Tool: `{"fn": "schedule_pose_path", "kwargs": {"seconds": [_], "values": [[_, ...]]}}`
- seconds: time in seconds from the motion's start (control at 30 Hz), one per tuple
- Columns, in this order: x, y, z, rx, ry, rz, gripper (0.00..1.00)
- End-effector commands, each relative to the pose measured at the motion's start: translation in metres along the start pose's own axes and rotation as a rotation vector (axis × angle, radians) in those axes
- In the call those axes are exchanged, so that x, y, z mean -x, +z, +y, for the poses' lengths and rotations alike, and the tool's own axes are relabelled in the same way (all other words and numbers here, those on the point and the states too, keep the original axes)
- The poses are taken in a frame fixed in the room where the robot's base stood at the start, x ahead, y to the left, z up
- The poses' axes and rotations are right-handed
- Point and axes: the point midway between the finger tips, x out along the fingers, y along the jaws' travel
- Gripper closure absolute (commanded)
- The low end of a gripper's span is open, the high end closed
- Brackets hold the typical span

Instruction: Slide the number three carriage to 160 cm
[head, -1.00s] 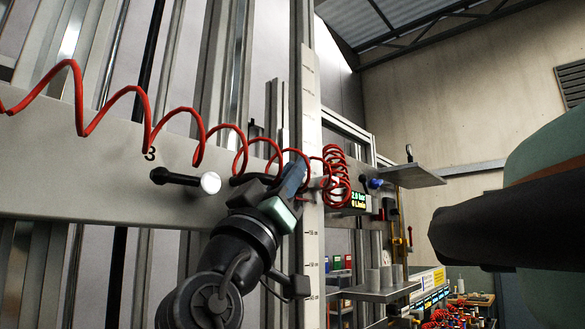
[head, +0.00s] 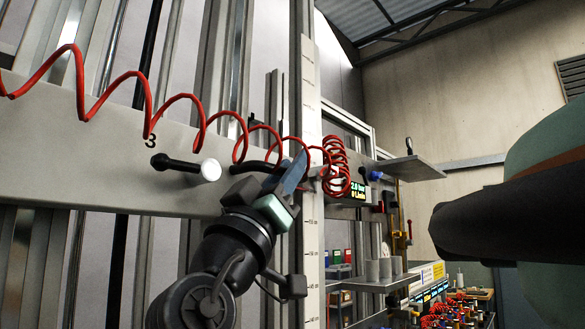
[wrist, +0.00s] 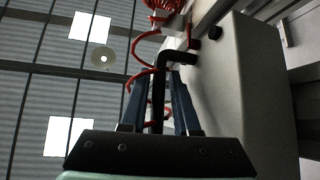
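The number three carriage is a wide grey beam (head: 90,130) marked "3" across the head view. Its black side handle (head: 258,166) runs to my gripper (head: 292,172), whose blue fingers meet it just left of the upright scale. In the wrist view the bent black handle (wrist: 180,57) passes between the fingers of my gripper (wrist: 160,78), which appear closed around it. A black lever with a white knob (head: 210,170) sticks out of the beam under the "3". The white scale strip (head: 311,230) stands upright beside the gripper; its figures are too small to read.
A coiled red hose (head: 180,100) hangs in front of the beam and close over my gripper. A lit display (head: 353,190) sits at the beam's right end. A grey shelf (head: 412,170) juts out at right. A bench with small parts (head: 455,305) stands lower right.

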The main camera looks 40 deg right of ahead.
Motion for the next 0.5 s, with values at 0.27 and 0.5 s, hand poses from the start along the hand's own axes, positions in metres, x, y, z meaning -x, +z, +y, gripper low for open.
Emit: {"fn": "schedule_pose_path", "kwargs": {"seconds": [0.27, 0.5], "values": [[0.065, 0.004, -0.003, -0.003, -0.004, 0.000, 0.70], [0.106, 0.003, -0.002, -0.001, -0.004, -0.001, 0.70]]}}
